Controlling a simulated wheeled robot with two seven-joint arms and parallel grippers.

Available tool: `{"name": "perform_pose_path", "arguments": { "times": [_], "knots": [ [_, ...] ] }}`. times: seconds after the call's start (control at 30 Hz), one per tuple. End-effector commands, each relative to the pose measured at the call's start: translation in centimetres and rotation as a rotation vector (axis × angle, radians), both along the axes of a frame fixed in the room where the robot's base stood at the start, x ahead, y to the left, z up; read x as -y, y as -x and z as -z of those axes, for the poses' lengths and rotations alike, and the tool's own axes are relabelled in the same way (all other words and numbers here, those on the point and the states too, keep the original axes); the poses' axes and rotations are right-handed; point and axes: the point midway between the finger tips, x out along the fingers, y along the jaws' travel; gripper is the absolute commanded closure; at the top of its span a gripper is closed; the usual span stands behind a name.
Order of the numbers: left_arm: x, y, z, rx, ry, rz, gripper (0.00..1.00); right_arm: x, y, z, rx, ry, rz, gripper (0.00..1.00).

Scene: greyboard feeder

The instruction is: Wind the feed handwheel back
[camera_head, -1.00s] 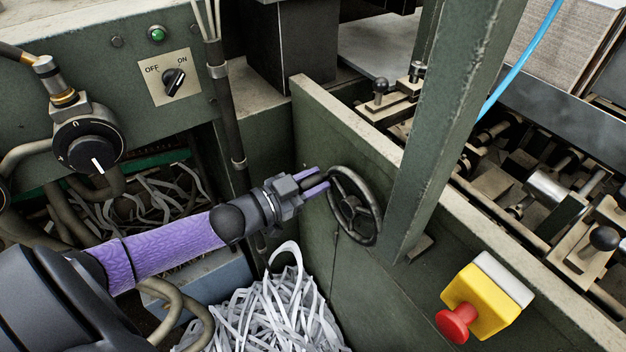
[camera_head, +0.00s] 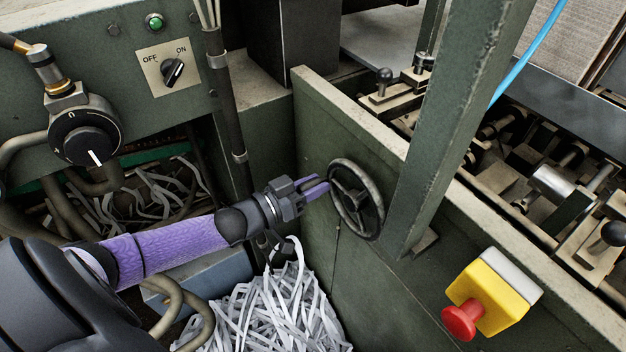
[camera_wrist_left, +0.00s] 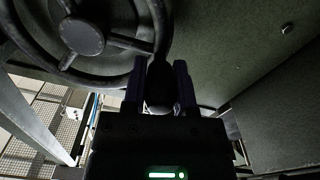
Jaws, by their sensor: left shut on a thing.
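The dark handwheel (camera_head: 362,202) is mounted on the green side panel, right of the middle in the head view. Its spoked face and hub fill the upper left of the wrist view (camera_wrist_left: 82,36). My left gripper (camera_head: 326,187) reaches in from the left to the wheel's left edge. In the wrist view, its two fingers (camera_wrist_left: 160,84) stand on either side of a dark handle (camera_wrist_left: 159,83) by the rim and are shut on it. The fingers hide most of the handle in the head view. My right gripper is in neither view.
A sloping green post (camera_head: 436,125) stands close to the right of the wheel. A yellow box with a red button (camera_head: 462,320) is at lower right. Paper shreds (camera_head: 268,312) lie below the arm. An OFF/ON switch (camera_head: 173,72) and black dial (camera_head: 85,137) are at upper left.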

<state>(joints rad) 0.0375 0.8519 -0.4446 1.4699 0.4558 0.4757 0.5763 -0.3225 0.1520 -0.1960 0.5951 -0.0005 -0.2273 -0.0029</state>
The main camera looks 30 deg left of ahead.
Motion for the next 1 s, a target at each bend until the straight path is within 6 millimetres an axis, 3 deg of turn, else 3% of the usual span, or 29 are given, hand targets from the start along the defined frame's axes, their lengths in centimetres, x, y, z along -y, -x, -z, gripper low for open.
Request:
{"name": "perform_pose_path", "arguments": {
  "times": [0.43, 0.8, 0.83, 1.0],
  "knots": [
    [0.1, 0.1, 1.0, -0.051, 0.118, 0.000, 1.00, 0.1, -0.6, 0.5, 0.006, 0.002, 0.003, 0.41],
    [0.1, 0.1, 1.1, -0.056, 0.123, -0.001, 1.00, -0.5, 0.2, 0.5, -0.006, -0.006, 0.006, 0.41],
    [0.1, 0.1, 1.1, -0.056, 0.123, -0.001, 0.63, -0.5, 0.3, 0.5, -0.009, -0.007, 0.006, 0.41],
    [0.1, 0.1, 1.1, -0.053, 0.123, 0.000, 0.30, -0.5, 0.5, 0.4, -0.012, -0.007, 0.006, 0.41]
  ]
}}
